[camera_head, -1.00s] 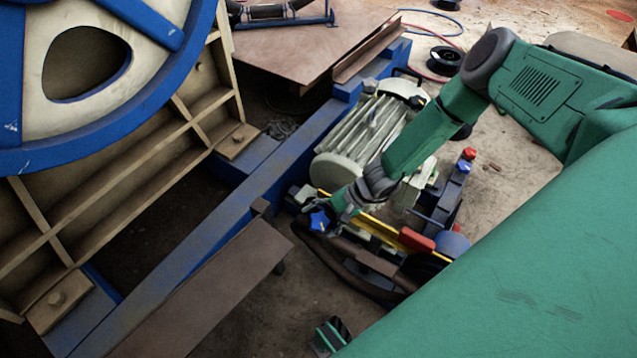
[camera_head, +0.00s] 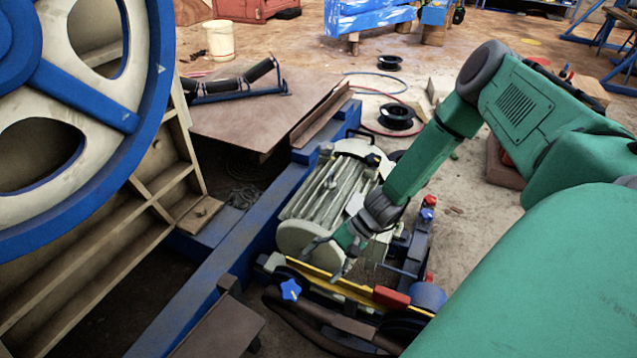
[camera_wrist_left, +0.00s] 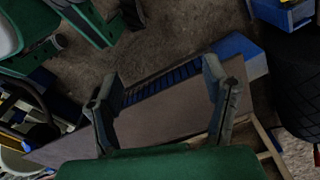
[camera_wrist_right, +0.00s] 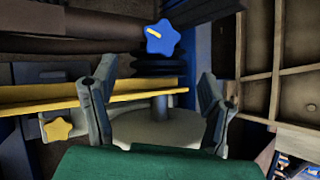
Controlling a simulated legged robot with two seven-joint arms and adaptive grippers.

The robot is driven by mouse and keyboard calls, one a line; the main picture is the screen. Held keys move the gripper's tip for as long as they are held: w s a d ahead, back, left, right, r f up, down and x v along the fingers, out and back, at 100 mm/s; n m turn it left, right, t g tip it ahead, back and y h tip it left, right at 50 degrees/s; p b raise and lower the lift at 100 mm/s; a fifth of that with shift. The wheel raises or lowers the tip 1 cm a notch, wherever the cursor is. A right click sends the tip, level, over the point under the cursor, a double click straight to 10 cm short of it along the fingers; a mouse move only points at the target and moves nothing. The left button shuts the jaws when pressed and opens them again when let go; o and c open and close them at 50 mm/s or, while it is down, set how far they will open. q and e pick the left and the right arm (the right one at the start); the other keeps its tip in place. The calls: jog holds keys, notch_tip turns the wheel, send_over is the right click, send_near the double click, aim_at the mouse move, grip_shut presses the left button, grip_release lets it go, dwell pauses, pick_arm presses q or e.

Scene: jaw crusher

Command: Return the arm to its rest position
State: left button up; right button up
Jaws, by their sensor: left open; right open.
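My right arm (camera_head: 420,165) is green and reaches down from the right in the head view. My right gripper (camera_head: 323,262) is open and empty, above and to the right of a blue star-shaped knob (camera_head: 290,290). In the right wrist view the open fingers (camera_wrist_right: 155,90) have a gap between them, with the blue star knob (camera_wrist_right: 162,37) beyond, apart from them. My left gripper is out of the head view. In the left wrist view its fingers (camera_wrist_left: 160,82) are apart with nothing held, facing a brown plate (camera_wrist_left: 170,115) with a blue end.
A pale ribbed motor (camera_head: 335,195) stands behind the right gripper. A yellow bar (camera_head: 325,283), a red block (camera_head: 391,297) and a blue frame beam (camera_head: 235,240) lie close by. A large blue-rimmed wheel (camera_head: 150,110) fills the left. Open floor (camera_head: 470,225) lies right of the motor.

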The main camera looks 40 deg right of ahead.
dwell(0.3)
jog(key=s+a+f+n+g+h, duration=0.1)
jog(key=s+a+n+g+h, duration=0.25)
jog(key=s, duration=0.35)
jog(key=s+a+f+n+g+h, duration=0.2)
jog(key=s+a+n, duration=0.3)
jog(key=s, duration=0.3)
jog(key=s+r+n+t+h+p, duration=0.1)
jog(key=s+r+n+p, duration=0.1)
jog(key=r+p, duration=0.4)
jog(key=s+d+r+n+t+h+p, duration=0.1)
jog(key=s+r+n+h+p, duration=0.1)
jog(key=r+n+p, duration=0.2)
notch_tip(320, 180, up, 9)
jog(key=p, duration=0.3)
jog(key=shift+s+d+f+t, duration=0.15)
jog(key=shift+s+d+t, duration=0.1)
jog(key=shift+s+t, duration=0.1)
jog(key=shift+f, duration=0.1)
